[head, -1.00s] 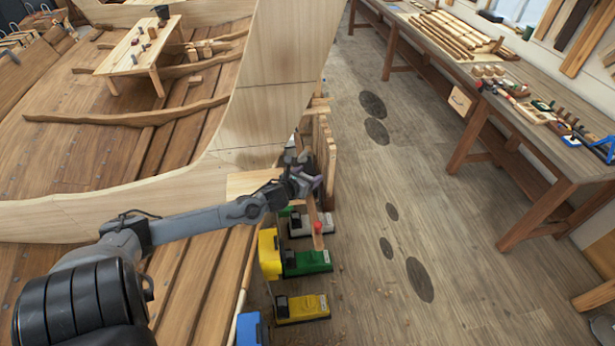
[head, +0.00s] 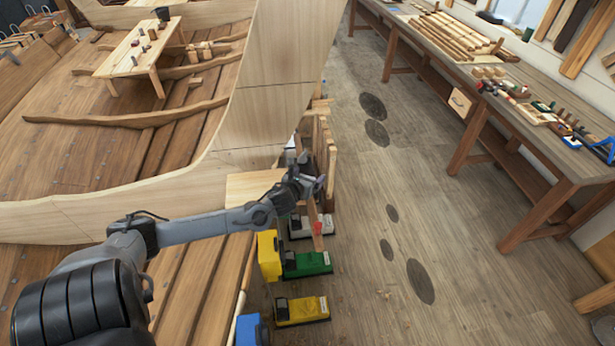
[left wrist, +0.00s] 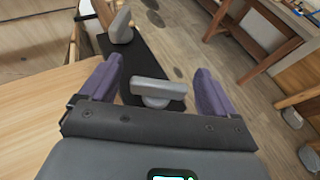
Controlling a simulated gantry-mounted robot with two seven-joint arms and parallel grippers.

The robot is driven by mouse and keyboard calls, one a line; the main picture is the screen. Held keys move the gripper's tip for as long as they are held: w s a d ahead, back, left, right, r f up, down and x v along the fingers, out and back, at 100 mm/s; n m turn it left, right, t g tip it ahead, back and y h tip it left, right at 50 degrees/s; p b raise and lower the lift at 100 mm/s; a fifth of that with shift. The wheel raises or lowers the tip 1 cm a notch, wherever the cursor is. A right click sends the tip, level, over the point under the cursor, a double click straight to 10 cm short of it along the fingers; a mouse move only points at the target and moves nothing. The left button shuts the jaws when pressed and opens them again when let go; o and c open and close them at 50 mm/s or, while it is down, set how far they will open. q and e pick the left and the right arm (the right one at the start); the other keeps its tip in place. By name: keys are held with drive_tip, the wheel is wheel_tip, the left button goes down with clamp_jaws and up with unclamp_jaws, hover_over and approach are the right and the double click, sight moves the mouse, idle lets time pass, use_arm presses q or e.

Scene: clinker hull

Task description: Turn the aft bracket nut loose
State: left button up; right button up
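In the left wrist view a dark bracket plate (left wrist: 144,63) carries two grey nuts with wide, flat handles. The nearer nut (left wrist: 158,91) lies between the purple fingers of my left gripper (left wrist: 158,82), with a gap on each side. The gripper is open and does not appear to touch it. The farther nut (left wrist: 121,27) stands toward the top left of that view. The pictures do not label which nut is the aft one. In the head view my left gripper (head: 314,184) is at the end of the hull, hiding the bracket. My right gripper is not in view.
A light wood board (head: 252,187) lies beside my left wrist. Upright planks (head: 327,150) stand close to the gripper. Yellow, green and blue tools, including a green one (head: 306,264), sit below.

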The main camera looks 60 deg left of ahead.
use_arm(q)
drive_tip(key=shift+s+d, duration=0.1)
drive_tip(key=shift+s, duration=0.05)
drive_tip(key=b+v, duration=0.1)
drive_tip(key=v, duration=0.9)
drive_tip(key=shift+r, duration=0.2)
drive_tip(key=shift+s+d, duration=0.15)
idle(0.3)
